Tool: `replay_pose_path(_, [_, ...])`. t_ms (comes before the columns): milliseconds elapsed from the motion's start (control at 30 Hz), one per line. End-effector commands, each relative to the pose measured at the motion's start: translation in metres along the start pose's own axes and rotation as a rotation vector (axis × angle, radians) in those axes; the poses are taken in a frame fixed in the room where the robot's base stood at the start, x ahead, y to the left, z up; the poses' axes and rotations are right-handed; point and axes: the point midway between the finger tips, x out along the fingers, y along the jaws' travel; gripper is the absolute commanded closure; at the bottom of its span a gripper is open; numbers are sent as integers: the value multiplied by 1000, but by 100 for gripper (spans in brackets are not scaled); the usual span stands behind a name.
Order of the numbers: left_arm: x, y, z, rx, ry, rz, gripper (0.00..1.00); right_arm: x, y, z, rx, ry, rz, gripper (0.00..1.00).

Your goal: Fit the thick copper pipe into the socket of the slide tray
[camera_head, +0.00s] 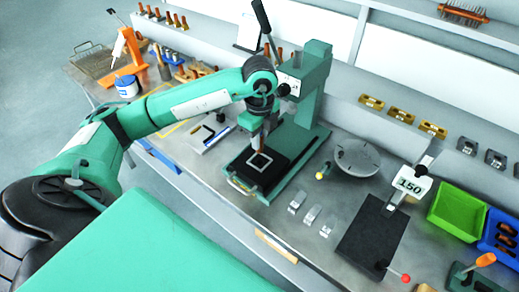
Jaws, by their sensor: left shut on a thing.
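The slide tray (249,188) is a dark plate under the green press, with a pale square socket frame (261,161) on it. My left arm reaches in from the left, and my left gripper (262,130) points down above the tray. The fingers partly hide the pipe. My right gripper is not in view.
The green press (315,85) stands close behind and right of my gripper. A grey round plate (357,157), small metal blocks (312,215) and a black slab (372,238) lie to the right. A green bin (458,213) is farther right. A blue-white can (126,87) stands at the left.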

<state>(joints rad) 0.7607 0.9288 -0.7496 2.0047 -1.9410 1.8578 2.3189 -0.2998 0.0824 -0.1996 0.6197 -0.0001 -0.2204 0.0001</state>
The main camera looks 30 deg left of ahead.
Motion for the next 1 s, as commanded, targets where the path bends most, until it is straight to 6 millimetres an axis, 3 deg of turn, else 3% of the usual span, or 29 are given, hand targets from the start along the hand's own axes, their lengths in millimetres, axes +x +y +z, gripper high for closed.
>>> replay_pose_path(500, [58,0,0,-1,0,0,100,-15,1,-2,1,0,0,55])
replay_pose_path(900, [65,0,0,-1,0,-2,100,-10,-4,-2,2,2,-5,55])
replay_pose_path(933, [64,0,0,-1,0,-1,75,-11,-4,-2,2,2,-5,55])
replay_pose_path(1000, [64,0,0,-1,0,-1,61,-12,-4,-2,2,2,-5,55])
